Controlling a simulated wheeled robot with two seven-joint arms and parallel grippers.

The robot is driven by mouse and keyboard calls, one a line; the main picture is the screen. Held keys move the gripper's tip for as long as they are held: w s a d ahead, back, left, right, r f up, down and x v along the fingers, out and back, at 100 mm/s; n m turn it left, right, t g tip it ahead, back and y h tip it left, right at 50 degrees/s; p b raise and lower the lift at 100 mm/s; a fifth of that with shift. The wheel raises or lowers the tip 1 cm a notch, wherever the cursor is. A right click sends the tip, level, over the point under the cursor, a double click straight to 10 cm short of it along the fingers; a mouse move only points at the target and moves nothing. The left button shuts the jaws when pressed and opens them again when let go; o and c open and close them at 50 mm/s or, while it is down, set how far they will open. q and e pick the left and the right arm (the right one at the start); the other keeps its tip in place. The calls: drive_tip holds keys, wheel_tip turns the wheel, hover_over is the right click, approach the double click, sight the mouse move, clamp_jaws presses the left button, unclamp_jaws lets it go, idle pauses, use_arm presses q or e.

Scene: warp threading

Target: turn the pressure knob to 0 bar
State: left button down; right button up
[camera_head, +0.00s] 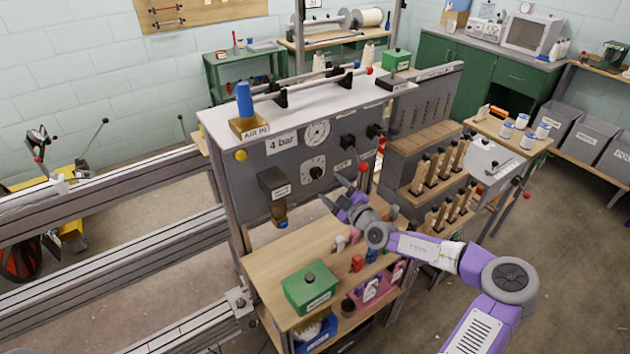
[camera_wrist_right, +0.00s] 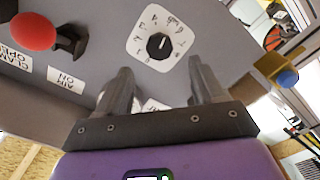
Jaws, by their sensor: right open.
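The pressure knob (camera_head: 315,171) is a small black knob on a white dial plate on the grey panel. In the right wrist view the black knob (camera_wrist_right: 160,45) sits on its white plate with printed marks around it, upside down and just beyond the fingertips. Its exact setting is too small to read. A "4 bar" label (camera_head: 283,141) and a round gauge (camera_head: 317,133) are above the knob. My right gripper (camera_head: 330,188) is open and empty, in front of and below the knob, apart from it. My left gripper is out of view.
A wooden shelf with a green box (camera_head: 310,287) lies below.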

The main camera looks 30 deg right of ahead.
sight(317, 174)
drive_tip(key=shift+w+a+b, duration=0.15)
drive_tip(key=shift+w+b, duration=0.3)
drive_tip(key=shift+w, duration=1.4)
drive_tip(key=shift+w+a+b, duration=0.15)
drive_tip(key=shift+w+b, duration=0.25)
drive_tip(key=shift+w, duration=1.4)
drive_tip(key=c, duration=1.1)
drive_tip(key=shift+o, duration=0.2)
drive_tip(key=shift+r, duration=0.1)
